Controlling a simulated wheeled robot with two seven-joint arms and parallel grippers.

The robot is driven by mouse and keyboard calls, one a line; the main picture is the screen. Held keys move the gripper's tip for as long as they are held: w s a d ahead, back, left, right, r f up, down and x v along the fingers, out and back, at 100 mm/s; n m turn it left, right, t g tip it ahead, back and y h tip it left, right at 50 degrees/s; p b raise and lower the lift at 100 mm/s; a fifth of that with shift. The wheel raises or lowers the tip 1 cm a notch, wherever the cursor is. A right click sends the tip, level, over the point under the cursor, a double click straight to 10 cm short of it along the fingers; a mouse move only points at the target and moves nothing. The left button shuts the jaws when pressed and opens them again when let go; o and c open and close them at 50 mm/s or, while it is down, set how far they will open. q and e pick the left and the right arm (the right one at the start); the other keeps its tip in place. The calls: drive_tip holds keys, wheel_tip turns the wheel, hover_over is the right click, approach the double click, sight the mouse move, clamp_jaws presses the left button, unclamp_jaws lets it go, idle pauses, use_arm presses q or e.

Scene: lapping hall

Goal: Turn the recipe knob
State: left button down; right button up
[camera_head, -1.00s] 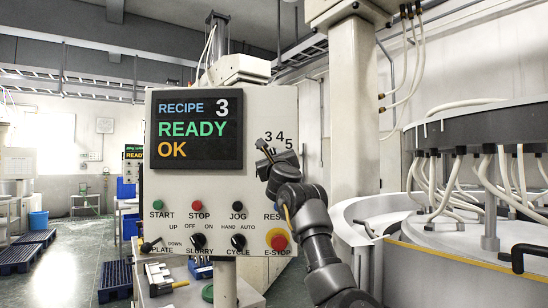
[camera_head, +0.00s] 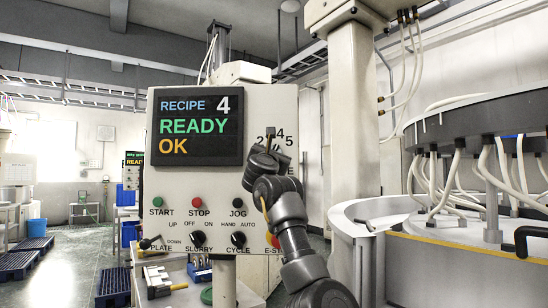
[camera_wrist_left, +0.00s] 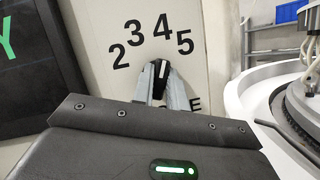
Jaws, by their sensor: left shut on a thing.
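The recipe knob (camera_wrist_left: 160,82) is a dark knob with a pale mark near its upper end, below the printed numbers 2 to 5 in the left wrist view. The mark points up towards the 4. My left gripper (camera_head: 267,149) is at the panel's right side, its two grey fingers on either side of the knob and shut on it. In the head view the gripper hides most of the knob. The panel's screen (camera_head: 196,126) reads RECIPE 4, READY, OK. My right gripper is not in view.
Below the screen on the panel (camera_head: 171,184) are a green START button (camera_head: 157,201), a red STOP button (camera_head: 198,202), a JOG button (camera_head: 238,202) and several switches. My left arm partly covers the red E-STOP. A round lapping machine (camera_head: 358,222) stands to the right.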

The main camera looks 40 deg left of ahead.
use_arm(q)
drive_tip(key=shift+m+h+p, duration=0.3)
drive_tip(key=shift+m+h, duration=0.85)
drive_tip(key=shift+m, duration=1.3)
drive_tip(key=shift+m+h+p, duration=0.3)
drive_tip(key=shift+m+h, duration=0.85)
drive_tip(key=shift+m, duration=1.3)
drive_tip(key=c, duration=1.4)
unclamp_jaws()
drive_tip(key=shift+r, duration=0.1)
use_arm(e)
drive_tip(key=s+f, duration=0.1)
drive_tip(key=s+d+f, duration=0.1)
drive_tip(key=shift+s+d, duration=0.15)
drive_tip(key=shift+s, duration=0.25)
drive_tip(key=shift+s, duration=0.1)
